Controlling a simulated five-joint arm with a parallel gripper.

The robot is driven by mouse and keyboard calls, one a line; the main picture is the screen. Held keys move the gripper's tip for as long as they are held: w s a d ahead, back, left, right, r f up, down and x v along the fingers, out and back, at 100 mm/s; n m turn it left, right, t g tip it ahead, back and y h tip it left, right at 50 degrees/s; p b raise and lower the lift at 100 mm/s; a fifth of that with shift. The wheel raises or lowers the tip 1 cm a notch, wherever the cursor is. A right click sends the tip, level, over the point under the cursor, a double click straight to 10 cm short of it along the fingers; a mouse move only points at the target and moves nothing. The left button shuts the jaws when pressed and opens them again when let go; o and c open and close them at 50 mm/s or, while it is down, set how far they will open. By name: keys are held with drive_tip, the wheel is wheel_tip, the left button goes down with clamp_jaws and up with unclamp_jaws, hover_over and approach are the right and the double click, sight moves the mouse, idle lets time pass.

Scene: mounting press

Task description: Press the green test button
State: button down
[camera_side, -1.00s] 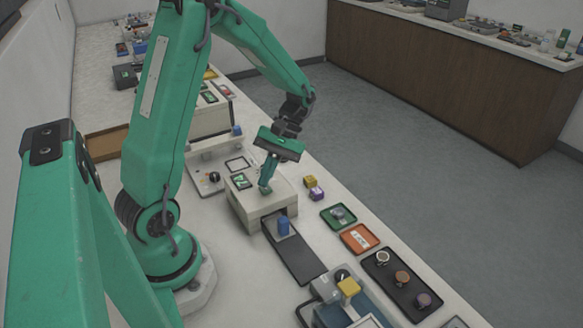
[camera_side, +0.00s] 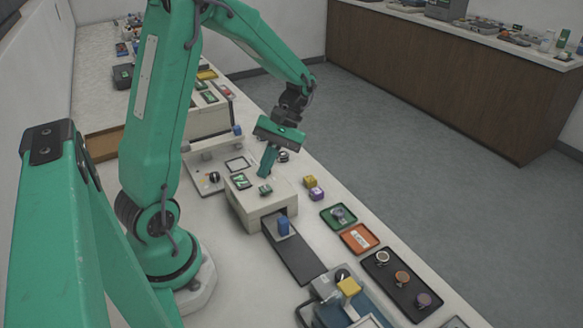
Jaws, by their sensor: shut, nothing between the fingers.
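The green test button (camera_side: 265,190) is on the top face of the cream box (camera_side: 252,207), near its front edge. A small green-lit panel (camera_side: 241,181) sits to its left on the same top face. My gripper (camera_side: 265,174) is shut and empty. It points down above the rear part of the box, behind the button in this view and apart from it. The button is in plain view.
Yellow and purple cubes (camera_side: 313,188) lie to the right. A green tray (camera_side: 338,216), an orange tray (camera_side: 359,238) and a black tray (camera_side: 397,290) line the right edge.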

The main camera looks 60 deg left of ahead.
sight(268, 189)
drive_tip(key=shift+r, duration=1.65)
drive_tip(key=s+d+r+m+t+y, duration=0.2)
drive_tip(key=s+d+r+m+t, duration=0.2)
drive_tip(key=d+r+m+t, duration=0.5)
drive_tip(key=m+t, duration=0.2)
drive_tip(key=t, duration=0.1)
drive_tip(key=shift+t, duration=0.3)
